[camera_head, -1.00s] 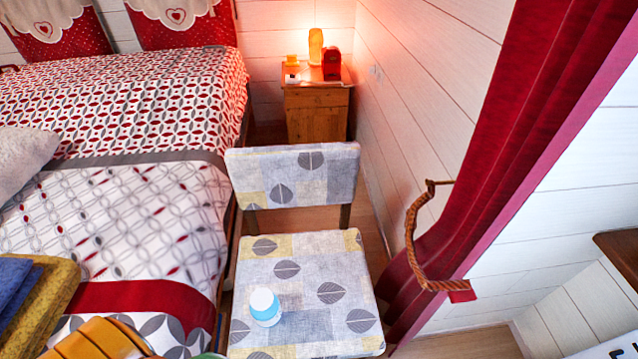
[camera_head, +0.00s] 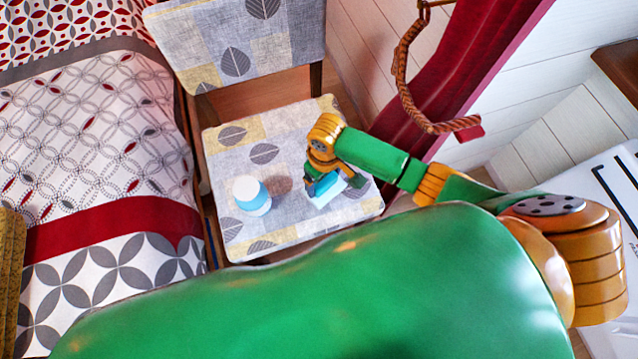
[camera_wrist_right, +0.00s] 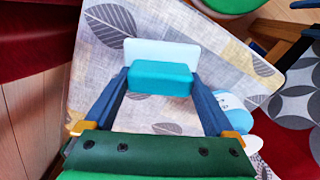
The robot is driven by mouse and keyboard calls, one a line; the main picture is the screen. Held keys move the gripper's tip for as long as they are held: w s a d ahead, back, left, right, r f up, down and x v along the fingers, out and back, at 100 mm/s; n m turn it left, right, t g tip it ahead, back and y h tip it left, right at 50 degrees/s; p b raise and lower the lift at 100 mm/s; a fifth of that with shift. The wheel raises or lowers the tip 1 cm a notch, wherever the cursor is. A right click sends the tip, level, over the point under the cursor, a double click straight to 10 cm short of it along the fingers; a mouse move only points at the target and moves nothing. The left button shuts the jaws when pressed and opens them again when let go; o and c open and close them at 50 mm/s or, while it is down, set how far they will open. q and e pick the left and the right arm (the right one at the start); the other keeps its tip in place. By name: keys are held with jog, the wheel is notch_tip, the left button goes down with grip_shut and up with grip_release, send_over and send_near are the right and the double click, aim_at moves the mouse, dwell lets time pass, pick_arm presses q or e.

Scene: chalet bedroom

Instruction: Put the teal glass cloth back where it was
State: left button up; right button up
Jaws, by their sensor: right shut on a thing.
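The teal glass cloth (camera_wrist_right: 161,78) shows as a folded, block-like teal piece between the fingers of my right gripper (camera_wrist_right: 158,75) in the right wrist view. A pale, flat panel (camera_wrist_right: 160,52) stands out just beyond it; I cannot tell if it is part of the cloth. In the head view, my right gripper (camera_head: 322,182) is shut on the cloth over the right part of the chair seat (camera_head: 225,150). Whether the cloth touches the seat is unclear.
A white and light-blue container (camera_head: 251,195) stands on the seat, left of my right gripper. The chair backrest (camera_head: 240,40) rises behind. The bed (camera_head: 100,150) is to the left, the red curtain (camera_head: 420,90) with its rope (camera_head: 408,90) to the right.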

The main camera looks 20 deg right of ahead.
jog(key=f+b, duration=0.1)
jog(key=f, duration=0.1)
jog(key=w+f, duration=0.1)
jog(key=f, duration=0.1)
jog(key=w+f+b, duration=0.1)
jog(key=shift+f+b, duration=0.3)
jog(key=shift+f, duration=0.1)
jog(key=shift+r, duration=0.1)
jog(key=o, duration=0.9)
notch_tip(320, 180, up, 12)
jog(key=p, duration=0.5)
jog(key=shift+f, duration=0.2)
jog(key=shift+r, duration=0.2)
